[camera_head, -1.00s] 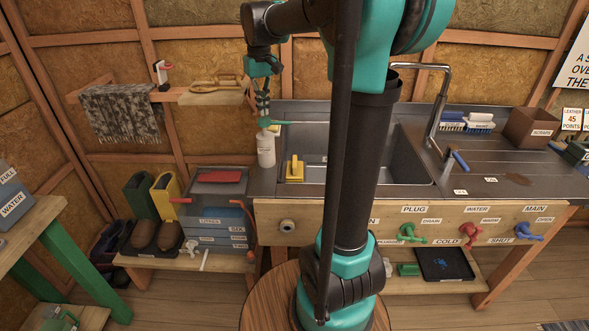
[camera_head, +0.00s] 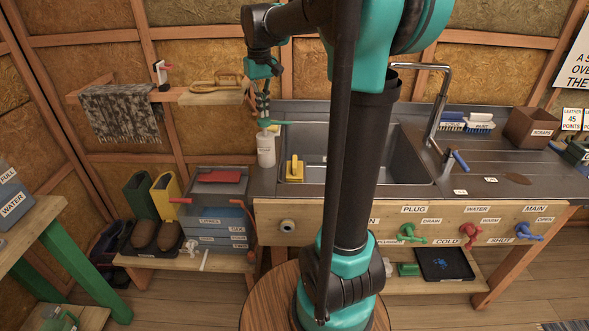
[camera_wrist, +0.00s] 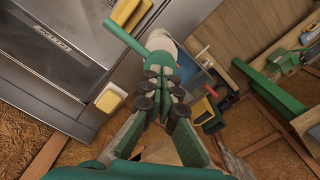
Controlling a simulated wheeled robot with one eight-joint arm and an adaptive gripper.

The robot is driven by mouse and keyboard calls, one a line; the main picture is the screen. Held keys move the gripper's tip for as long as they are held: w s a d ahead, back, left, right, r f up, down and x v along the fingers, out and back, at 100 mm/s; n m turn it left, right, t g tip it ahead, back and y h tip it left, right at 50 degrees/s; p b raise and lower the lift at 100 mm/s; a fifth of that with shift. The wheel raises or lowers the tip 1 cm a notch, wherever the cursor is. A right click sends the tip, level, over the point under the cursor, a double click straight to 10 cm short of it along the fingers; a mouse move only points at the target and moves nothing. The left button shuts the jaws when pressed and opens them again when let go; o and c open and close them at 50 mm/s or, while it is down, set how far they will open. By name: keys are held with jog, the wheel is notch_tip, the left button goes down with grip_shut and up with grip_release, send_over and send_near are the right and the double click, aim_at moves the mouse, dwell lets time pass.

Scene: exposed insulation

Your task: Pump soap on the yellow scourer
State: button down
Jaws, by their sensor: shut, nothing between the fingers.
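The white soap bottle (camera_head: 265,152) stands upright at the sink's left end. Its green pump head (camera_head: 276,123) has a spout pointing right. In the wrist view the green spout (camera_wrist: 125,36) reaches up-left, close to the yellow scourer (camera_wrist: 131,12) in the picture. In the head view the yellow scourer (camera_head: 294,171) lies on the sink's left front edge, right of the bottle. My gripper (camera_head: 263,117) is shut and empty, pointing down at the pump head. In the wrist view my fingertips (camera_wrist: 163,90) overlap the pump head; whether they touch it is not clear.
A pale yellow-and-white block (camera_wrist: 110,97) lies on the counter behind the bottle. The sink basin (camera_head: 405,160) is right of it, partly hidden by my arm. A wooden shelf (camera_head: 213,98) with a brush is at left. A tap (camera_head: 440,100) stands at the back right.

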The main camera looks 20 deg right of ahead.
aim_at(264, 120)
jog(key=shift+f, duration=1.9)
jog(key=shift+r, duration=2.15)
jog(key=shift+r, duration=3)
